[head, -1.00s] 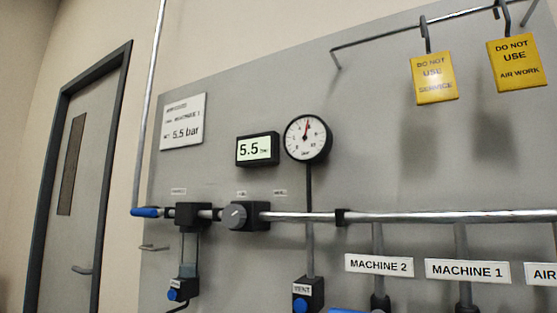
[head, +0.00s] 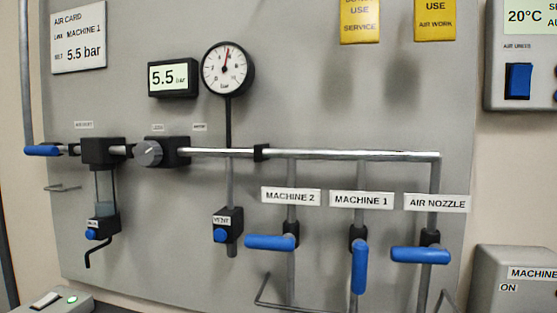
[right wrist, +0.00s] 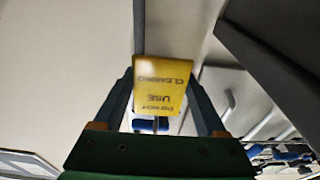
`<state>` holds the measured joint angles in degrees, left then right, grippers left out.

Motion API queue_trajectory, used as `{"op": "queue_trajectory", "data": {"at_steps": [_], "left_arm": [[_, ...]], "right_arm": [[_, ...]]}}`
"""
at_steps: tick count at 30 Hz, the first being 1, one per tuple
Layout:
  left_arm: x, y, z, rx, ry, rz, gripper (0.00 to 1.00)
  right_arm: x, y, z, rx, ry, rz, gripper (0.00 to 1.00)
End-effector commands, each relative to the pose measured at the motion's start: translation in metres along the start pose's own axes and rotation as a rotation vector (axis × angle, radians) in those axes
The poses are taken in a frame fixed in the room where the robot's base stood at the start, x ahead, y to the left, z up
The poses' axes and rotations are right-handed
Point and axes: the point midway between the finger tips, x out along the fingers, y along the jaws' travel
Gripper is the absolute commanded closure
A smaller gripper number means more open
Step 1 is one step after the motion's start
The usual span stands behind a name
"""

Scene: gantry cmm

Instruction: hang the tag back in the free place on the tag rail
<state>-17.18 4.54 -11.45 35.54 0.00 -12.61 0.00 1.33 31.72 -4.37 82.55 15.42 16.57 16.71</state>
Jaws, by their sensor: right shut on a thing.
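A yellow tag (right wrist: 161,85) reading "DO NOT USE CLEANING" is between the fingers of my right gripper (right wrist: 160,76) in the right wrist view. The gripper is shut on it, and the lettering appears upside down. In the head view, two other yellow tags hang at the top edge, a SERVICE tag (head: 360,22) and an AIR WORK tag (head: 435,22). Their upper parts and the tag rail are cut off above the picture. Neither gripper shows in the head view.
The grey panel (head: 330,110) carries a gauge (head: 227,68), a 5.5 bar display (head: 173,78) and a metal pipe (head: 330,154). Blue valve handles (head: 359,267) stick out below. A control box (head: 522,60) is at the upper right, another box (head: 515,275) at the lower right.

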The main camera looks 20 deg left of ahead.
Motion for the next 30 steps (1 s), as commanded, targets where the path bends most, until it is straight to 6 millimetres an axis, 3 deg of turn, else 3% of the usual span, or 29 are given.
{"op": "queue_trajectory", "data": {"at_steps": [6, 21, 30], "left_arm": [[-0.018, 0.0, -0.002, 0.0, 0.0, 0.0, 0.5], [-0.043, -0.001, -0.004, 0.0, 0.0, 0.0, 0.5], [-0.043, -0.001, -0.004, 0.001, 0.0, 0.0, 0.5]], "right_arm": [[-0.021, 0.0, -0.006, 0.0, -0.002, 0.0, 0.61], [-0.068, 0.0, -0.012, -0.001, -0.002, 0.0, 0.61], [-0.072, 0.0, -0.011, -0.001, 0.001, 0.0, 0.61]]}}
